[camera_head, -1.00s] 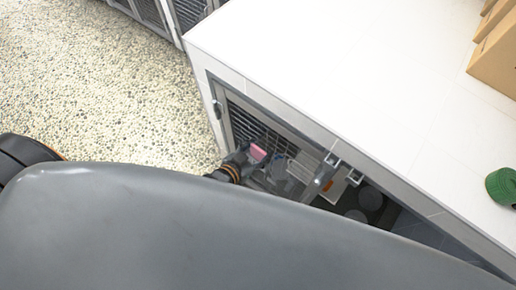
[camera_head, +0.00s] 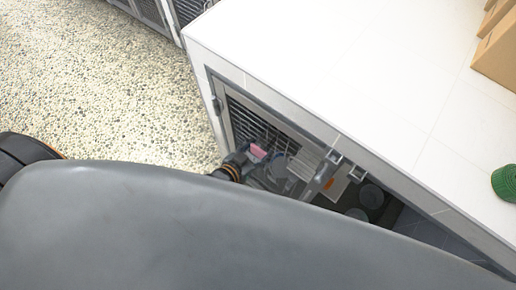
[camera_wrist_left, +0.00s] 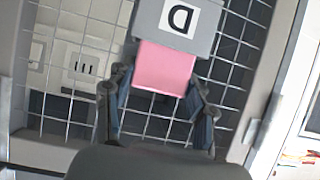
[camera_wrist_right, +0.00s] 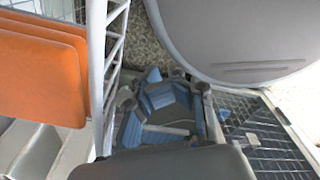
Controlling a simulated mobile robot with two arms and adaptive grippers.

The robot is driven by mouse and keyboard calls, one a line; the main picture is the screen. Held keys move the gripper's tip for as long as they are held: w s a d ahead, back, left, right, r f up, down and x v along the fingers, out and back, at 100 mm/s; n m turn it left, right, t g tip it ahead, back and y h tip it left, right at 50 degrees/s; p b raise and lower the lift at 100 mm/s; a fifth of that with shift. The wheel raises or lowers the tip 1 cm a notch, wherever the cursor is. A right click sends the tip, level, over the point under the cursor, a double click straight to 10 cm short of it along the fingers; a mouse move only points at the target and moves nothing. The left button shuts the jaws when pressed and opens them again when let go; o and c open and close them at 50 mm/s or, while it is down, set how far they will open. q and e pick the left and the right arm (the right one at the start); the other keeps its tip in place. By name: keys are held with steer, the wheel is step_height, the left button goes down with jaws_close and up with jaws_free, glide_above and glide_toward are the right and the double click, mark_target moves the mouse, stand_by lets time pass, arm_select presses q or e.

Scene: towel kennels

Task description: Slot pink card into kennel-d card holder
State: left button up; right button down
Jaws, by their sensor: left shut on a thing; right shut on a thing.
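The pink card (camera_wrist_left: 165,70) is between the fingers of my left gripper (camera_wrist_left: 160,82), which is shut on it. The card's upper end meets the lower edge of the grey card holder (camera_wrist_left: 205,42) with a "D" label; I cannot tell how deep it sits inside. In the head view the pink card (camera_head: 258,151) and my left gripper (camera_head: 240,162) are at the kennel's wire door (camera_head: 265,128). My right gripper (camera_wrist_right: 165,100), in the right wrist view, is shut with blue pads close together; what it grips is unclear.
A white counter (camera_head: 330,60) runs above the kennel, with cardboard boxes (camera_head: 497,55) and a green roll (camera_head: 507,183) on it. Pebbled floor (camera_head: 90,80) lies open at left. Orange panels (camera_wrist_right: 40,70) and a white wire frame (camera_wrist_right: 108,75) are near my right gripper.

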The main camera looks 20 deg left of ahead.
arm_select(q)
steer(key=o, duration=1.1)
steer(key=v, duration=1.2)
steer(key=shift+r, duration=0.1)
